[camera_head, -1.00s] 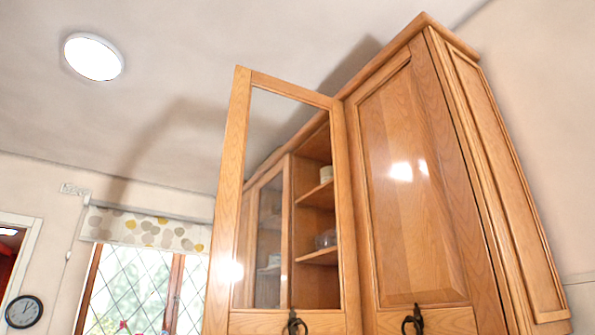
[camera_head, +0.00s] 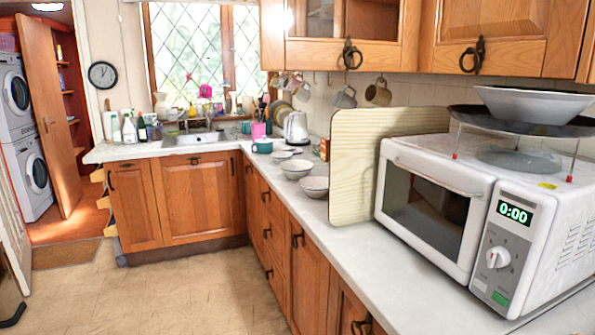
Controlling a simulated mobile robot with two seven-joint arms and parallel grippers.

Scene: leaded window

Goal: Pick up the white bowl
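Several bowls are in view, and I cannot tell which one the task means. A wide white bowl (camera_head: 533,104) sits in a dark pan or tray on a wire rack above the microwave at the upper right. A pale bowl (camera_head: 315,187) stands on the counter left of the wooden board. Another pale bowl (camera_head: 296,169) stands just behind it, and a smaller dish (camera_head: 279,155) is farther back. Neither of my grippers is in view.
A white microwave (camera_head: 440,205) fills the right end of the counter (camera_head: 345,250). A wooden board (camera_head: 362,150) stands beside it. Mugs (camera_head: 378,92) hang under the cabinets. A kettle (camera_head: 297,127) and sink (camera_head: 192,139) are farther back. The floor (camera_head: 190,290) is clear at left.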

